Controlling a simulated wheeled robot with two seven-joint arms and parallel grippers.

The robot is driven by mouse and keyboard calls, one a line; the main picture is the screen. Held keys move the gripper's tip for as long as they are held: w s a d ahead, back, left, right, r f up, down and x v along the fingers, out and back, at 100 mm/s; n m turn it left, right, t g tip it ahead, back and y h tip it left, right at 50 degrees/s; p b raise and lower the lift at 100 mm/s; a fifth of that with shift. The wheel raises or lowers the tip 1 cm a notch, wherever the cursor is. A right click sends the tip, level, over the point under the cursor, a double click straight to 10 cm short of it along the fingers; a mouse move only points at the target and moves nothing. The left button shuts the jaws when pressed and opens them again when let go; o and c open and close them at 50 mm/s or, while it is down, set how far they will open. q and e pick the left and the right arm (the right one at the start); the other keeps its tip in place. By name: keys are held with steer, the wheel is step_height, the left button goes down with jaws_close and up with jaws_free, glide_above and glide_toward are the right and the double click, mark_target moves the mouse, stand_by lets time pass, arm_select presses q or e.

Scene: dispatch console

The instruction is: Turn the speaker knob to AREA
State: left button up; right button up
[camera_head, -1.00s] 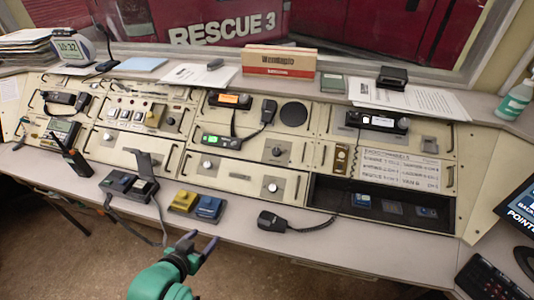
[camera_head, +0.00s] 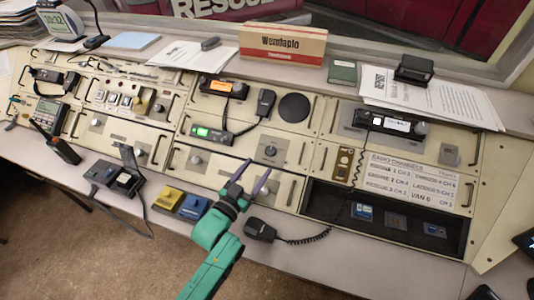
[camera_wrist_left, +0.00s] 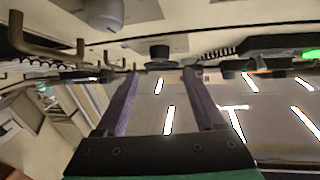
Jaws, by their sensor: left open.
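The speaker knob (camera_head: 270,151) is a small dark knob on a square plate, below the round black speaker (camera_head: 294,107). Its markings are too small to read, so I cannot tell its setting. My left gripper (camera_head: 253,172) is open and empty, with its two purple fingers pointing toward the panel, just below and left of this knob. In the left wrist view, a dark knob (camera_wrist_left: 158,52), seemingly the same one, shows beyond and between the fingertips, apart from them. My right gripper is not in view.
A lower-panel knob (camera_head: 265,189) sits close to the right finger. A hand microphone (camera_head: 260,229) with a coiled cord lies on the desk right of my forearm. Blue and yellow blocks (camera_head: 193,207) lie left of it. Panel handles and a radio microphone (camera_head: 265,103) stick out nearby.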

mark_target(269, 153)
arm_select(q)
steer(key=x, duration=0.6)
steer(key=shift+w+d, duration=0.15)
steer(key=shift+w, duration=0.15)
steer(key=shift+f, duration=0.1)
jaws_close()
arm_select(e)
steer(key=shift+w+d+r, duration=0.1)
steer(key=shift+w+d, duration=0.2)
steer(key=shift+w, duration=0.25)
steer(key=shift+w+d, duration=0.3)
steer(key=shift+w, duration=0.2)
